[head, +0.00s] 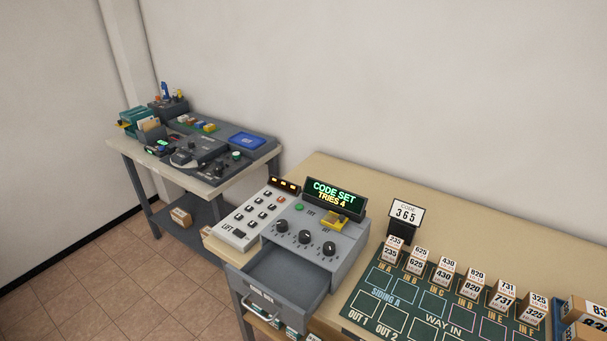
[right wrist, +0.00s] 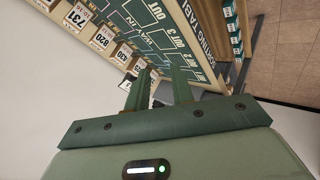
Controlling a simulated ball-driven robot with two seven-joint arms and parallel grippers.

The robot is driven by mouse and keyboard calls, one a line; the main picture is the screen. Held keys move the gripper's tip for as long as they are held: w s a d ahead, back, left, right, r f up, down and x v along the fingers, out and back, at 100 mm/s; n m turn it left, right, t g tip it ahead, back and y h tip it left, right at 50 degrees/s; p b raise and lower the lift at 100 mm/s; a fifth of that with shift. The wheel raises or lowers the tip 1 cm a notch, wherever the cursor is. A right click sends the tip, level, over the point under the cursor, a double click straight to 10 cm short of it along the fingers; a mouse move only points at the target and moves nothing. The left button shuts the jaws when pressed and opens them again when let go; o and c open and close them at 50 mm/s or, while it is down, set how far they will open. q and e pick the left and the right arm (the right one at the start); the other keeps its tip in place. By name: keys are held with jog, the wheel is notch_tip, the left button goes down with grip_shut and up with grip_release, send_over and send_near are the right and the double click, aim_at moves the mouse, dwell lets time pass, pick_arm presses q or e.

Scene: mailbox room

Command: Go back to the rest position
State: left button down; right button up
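My right gripper (right wrist: 160,76) shows in the right wrist view. Its two green fingers stand apart with a gap between them, and I see nothing held there. The fingers point toward the green sorting board (right wrist: 148,30), which lies beyond them in that view. I cannot tell the distance to it. Neither gripper shows in the head view, and my left gripper is in no frame. The grey code box (head: 318,238) stands on the near table with its display (head: 335,196) reading "CODE SET TRIES 4". Its drawer (head: 285,280) is pulled open and looks empty.
A keypad unit (head: 254,215) stands left of the code box. A second table (head: 126,152) with devices is farther left. Tiled floor (head: 150,285) is open at left.

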jog(key=s+d+r+g+h, duration=0.1)
jog(key=s+d+g+h, duration=0.1)
jog(key=s+d, duration=0.15)
jog(key=s+a+f+m+g+y+b, duration=0.1)
jog(key=s+a+f+g+y, duration=0.15)
jog(key=f, duration=1.25)
jog(key=s+a+f+g+y, duration=0.15)
jog(key=s+f, duration=0.25)
jog(key=f, duration=1)
jog(key=s+f+m+g, duration=0.1)
jog(key=s+f, duration=0.6)
jog(key=s, duration=0.2)
jog(key=s+f+m, duration=0.2)
jog(key=s+f, duration=0.5)
jog(key=s, duration=0.2)
jog(key=shift+s+g+b, duration=0.35)
jog(key=shift+s+g, duration=0.05)
jog(key=shift+a, duration=0.1)
